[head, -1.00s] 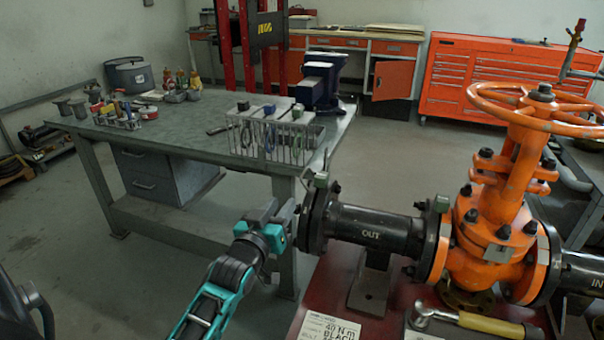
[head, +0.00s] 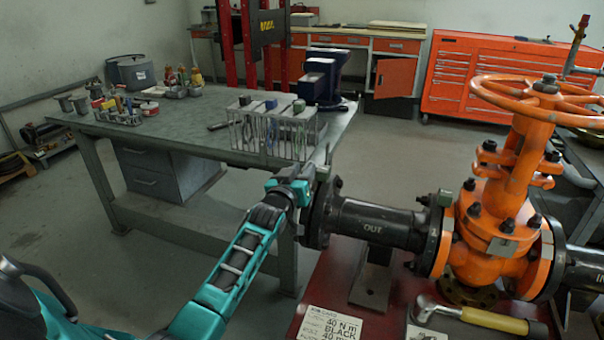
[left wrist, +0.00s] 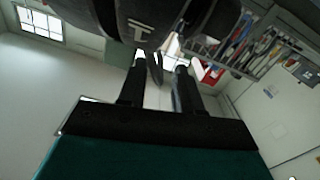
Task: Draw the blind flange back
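The black blind flange (head: 309,222) sits at the left end of the black pipe marked OUT (head: 374,224), close against the pipe's end flange. I see no clear gap there. My left gripper (head: 306,178) is at the upper left of the flange in the head view, and the hand partly hides its rim. In the left wrist view the two dark fingers (left wrist: 157,72) stand apart. A thin dark edge shows between them; I cannot tell whether they touch it. The pipe with its letter T (left wrist: 140,30) fills the top of that view. My right gripper is not in view.
The orange gate valve (head: 498,235) stands right of the pipe on a red base. A yellow-handled tool (head: 490,320) and a torque card (head: 330,325) lie in front. A grey workbench (head: 190,128) with a wire rack (head: 268,132) stands behind my left arm. Floor at left is clear.

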